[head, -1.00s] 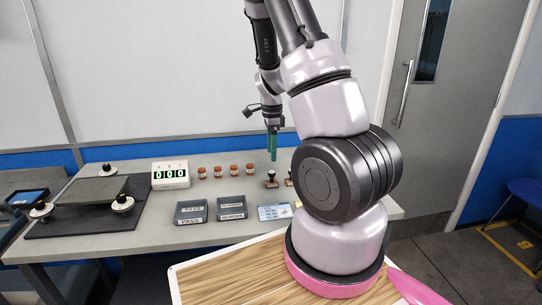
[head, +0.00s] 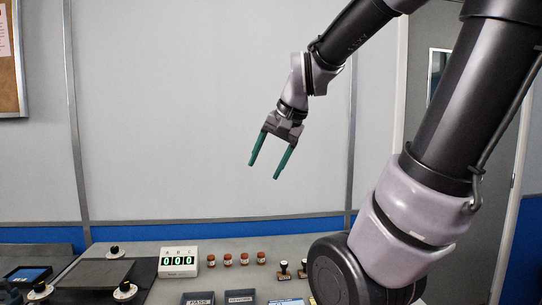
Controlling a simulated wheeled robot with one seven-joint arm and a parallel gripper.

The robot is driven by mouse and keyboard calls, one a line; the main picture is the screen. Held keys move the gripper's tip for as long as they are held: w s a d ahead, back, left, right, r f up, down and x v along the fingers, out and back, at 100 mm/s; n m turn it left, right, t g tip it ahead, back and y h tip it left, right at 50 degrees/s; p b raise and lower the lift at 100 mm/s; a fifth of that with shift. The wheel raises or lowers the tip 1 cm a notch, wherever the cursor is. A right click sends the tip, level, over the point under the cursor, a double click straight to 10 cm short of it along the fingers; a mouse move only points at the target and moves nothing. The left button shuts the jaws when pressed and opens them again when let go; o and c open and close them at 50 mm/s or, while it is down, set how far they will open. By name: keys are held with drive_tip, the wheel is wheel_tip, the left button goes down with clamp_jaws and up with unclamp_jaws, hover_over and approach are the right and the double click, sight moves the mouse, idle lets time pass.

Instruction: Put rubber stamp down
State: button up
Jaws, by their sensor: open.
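My gripper (head: 264,171) is raised high in front of the wall panel, well above the bench. Its two green fingers are spread apart, with nothing between them. A rubber stamp (head: 283,272) with a dark knob and brown base stands upright on the bench, below and slightly right of the gripper. A second, similar stamp (head: 303,270) stands just right of it, close to my arm's large joint. I cannot tell which of the two the task means. Neither stamp touches the gripper.
On the bench (head: 226,278) stand a counter box (head: 179,262) reading 000 and several small brown-red jars. A PASS tray (head: 198,299), another dark tray (head: 240,297) and a blue-white card (head: 287,302) lie in front, partly cut off. A dark plate with white-based knobs (head: 124,291) is left.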

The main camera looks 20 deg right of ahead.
drive_tip(key=s+a+r+n+t, duration=0.1)
drive_tip(key=s+r+n, duration=0.1)
drive_tip(key=s, duration=0.3)
drive_tip(key=shift+s+a+r+n+t+h, duration=0.15)
drive_tip(key=shift+s+r+n+t+h, duration=0.2)
drive_tip(key=shift+n, duration=0.35)
drive_tip(key=shift+w, duration=0.1)
idle(0.4)
